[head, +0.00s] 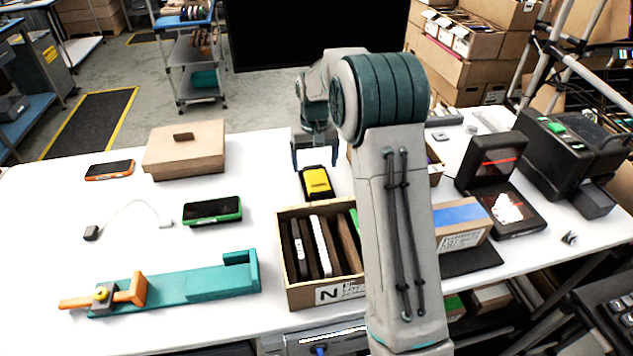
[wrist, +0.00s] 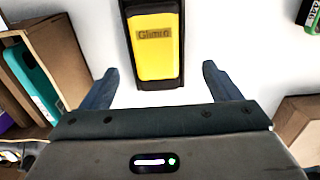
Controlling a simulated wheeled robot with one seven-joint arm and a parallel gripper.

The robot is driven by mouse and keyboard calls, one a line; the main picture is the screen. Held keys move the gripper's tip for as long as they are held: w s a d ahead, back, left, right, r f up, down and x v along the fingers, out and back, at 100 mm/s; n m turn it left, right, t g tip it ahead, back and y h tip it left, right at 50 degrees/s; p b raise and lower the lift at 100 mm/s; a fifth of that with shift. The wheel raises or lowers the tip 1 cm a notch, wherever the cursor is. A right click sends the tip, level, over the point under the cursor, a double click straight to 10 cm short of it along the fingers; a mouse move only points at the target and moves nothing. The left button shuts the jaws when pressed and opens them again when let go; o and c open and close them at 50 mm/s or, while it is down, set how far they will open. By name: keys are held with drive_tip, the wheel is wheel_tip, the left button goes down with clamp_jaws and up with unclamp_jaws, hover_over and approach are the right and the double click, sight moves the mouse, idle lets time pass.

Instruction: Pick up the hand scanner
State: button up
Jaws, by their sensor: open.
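A yellow and black handheld device with a label reading roughly "Glimro" (head: 316,181), seemingly the hand scanner, lies flat on the white table. In the wrist view the yellow device (wrist: 155,45) is at the top centre, its near end just beyond and roughly between my fingertips. My gripper (head: 315,166) is open and empty and points down at the device; both fingers show in the wrist view (wrist: 160,72). The height gap between fingers and device is hard to tell. Part of the device's far end is cut off in the wrist view.
An open carton with upright items (head: 326,294) stands just in front of the device. A green-edged device (head: 212,210), an orange-edged device (head: 110,170), a lidded brown box (head: 184,150) and a teal fixture (head: 190,284) are left. A black unit (head: 500,190) is right.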

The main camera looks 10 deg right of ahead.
sight(317, 178)
drive_tip(key=f, duration=0.3)
drive_tip(key=f+p, duration=0.1)
drive_tip(key=f, duration=0.1)
drive_tip(key=shift+d+f, duration=0.25)
drive_tip(key=shift+f, duration=0.1)
drive_tip(key=c, duration=1)
